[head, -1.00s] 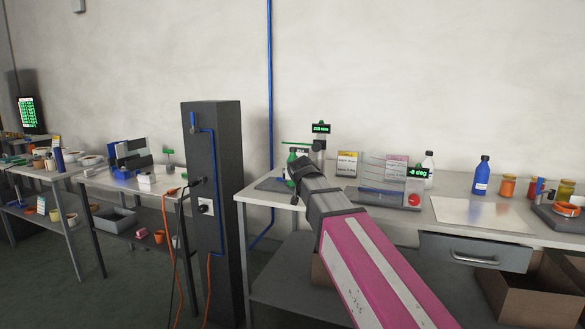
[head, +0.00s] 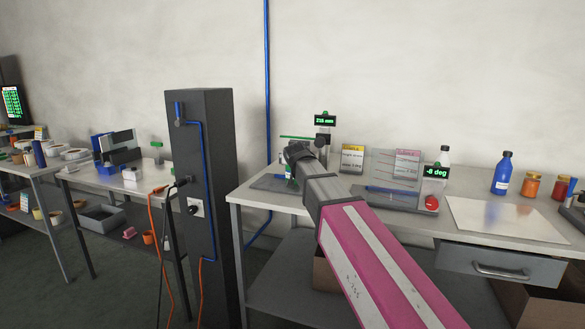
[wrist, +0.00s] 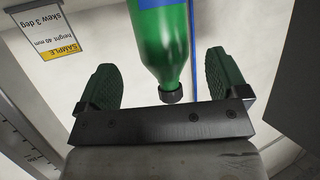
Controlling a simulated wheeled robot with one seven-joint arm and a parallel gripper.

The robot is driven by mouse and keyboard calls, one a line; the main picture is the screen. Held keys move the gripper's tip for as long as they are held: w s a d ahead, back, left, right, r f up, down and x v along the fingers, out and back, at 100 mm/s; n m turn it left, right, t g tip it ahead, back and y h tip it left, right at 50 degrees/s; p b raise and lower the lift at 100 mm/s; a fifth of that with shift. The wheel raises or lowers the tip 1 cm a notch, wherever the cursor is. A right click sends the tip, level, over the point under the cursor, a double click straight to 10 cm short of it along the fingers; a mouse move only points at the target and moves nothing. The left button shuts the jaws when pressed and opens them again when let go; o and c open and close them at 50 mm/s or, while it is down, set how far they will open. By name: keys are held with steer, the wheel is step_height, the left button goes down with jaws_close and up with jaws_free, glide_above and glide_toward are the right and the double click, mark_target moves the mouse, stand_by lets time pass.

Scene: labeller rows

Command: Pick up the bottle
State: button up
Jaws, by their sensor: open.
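A green bottle (wrist: 163,40) with a black cap and a blue label hangs into the wrist view from the top edge, cap downward in that picture. It lies between the two dark green finger pads of my gripper (wrist: 160,68), with a gap on each side. The gripper is open and its pads do not touch the bottle. In the head view my gripper (head: 291,158) is at the left end of the bench and mostly hides the green bottle (head: 288,171). A blue bottle (head: 503,173) and a partly hidden white bottle (head: 445,157) stand farther right.
A height gauge (head: 324,140) stands just behind my gripper. A yellow sample card (wrist: 50,30) is beside it. A dark pillar (head: 203,200) stands left of the bench.

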steer(key=shift+a+x, duration=0.2)
steer(key=shift+x, duration=2.9)
steer(key=shift+s, duration=0.1)
steer(key=c, duration=1.1)
steer(key=shift+o, duration=0.2)
steer(key=shift+r, duration=0.15)
